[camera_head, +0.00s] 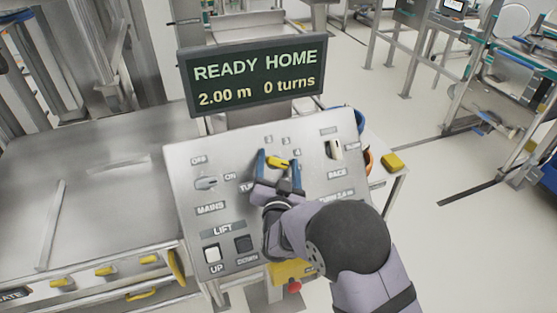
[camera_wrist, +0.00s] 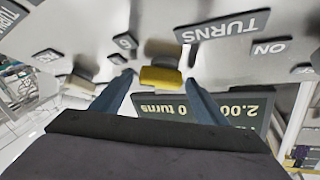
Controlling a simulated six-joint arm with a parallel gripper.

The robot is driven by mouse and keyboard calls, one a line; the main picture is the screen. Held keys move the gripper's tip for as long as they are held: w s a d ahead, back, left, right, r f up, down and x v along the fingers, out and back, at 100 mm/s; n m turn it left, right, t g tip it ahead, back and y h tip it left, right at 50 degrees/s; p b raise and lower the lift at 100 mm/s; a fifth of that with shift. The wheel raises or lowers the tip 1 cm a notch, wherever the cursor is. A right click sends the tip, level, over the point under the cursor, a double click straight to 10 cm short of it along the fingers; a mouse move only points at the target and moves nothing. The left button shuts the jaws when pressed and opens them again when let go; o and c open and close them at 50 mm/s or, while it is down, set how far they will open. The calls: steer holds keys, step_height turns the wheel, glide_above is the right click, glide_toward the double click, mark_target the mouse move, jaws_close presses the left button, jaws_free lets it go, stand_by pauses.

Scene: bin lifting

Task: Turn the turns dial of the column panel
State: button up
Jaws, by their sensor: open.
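The turns dial (camera_head: 278,163) is a small yellow knob in the upper middle of the grey column panel (camera_head: 185,160). It also shows in the wrist view (camera_wrist: 161,78), just under a darker part. My gripper (camera_head: 279,159) is open, with one blue finger on each side of the dial. In the wrist view, my gripper's fingers (camera_wrist: 158,82) have visible gaps to the yellow knob; its depth between them is hard to judge. My gripper hides part of the dial's label and the panel's middle. The display (camera_head: 255,77) above reads "READY HOME", "2.00 m" and "0 turns".
The mains switch (camera_head: 206,183) is left of the dial and the pace knob (camera_head: 334,150) is right. The white UP button (camera_head: 212,254) and dark DOWN button (camera_head: 243,243) are at lower left. A red button (camera_head: 294,286) sits below the panel.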

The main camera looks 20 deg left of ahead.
steer(key=c, duration=1.1)
steer(key=shift+o, duration=0.2)
